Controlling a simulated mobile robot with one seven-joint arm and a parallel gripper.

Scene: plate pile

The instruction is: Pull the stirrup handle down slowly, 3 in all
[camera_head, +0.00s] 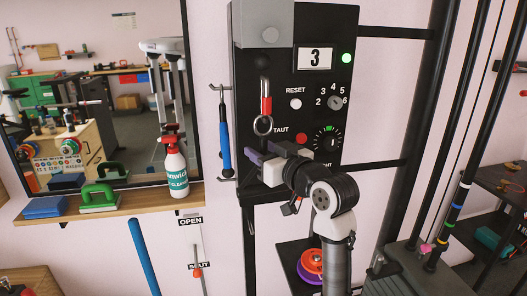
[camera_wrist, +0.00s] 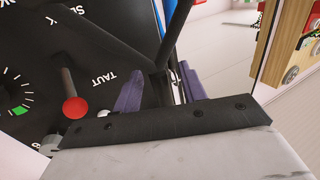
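A black panel (camera_head: 285,75) stands upright on the wall, with a counter (camera_head: 315,57) reading 3 and a green lamp (camera_head: 347,58) lit. I cannot tell whether this ring is the stirrup handle.
The panel carries a white RESET button (camera_head: 295,104), a selector knob (camera_head: 335,102), a red TAUT piece (camera_head: 301,138) and a dial (camera_head: 327,138). A blue-handled tool (camera_head: 225,145) hangs left of my gripper. A shelf (camera_head: 150,199) holds a spray bottle (camera_head: 176,170). Black uprights stand at right.

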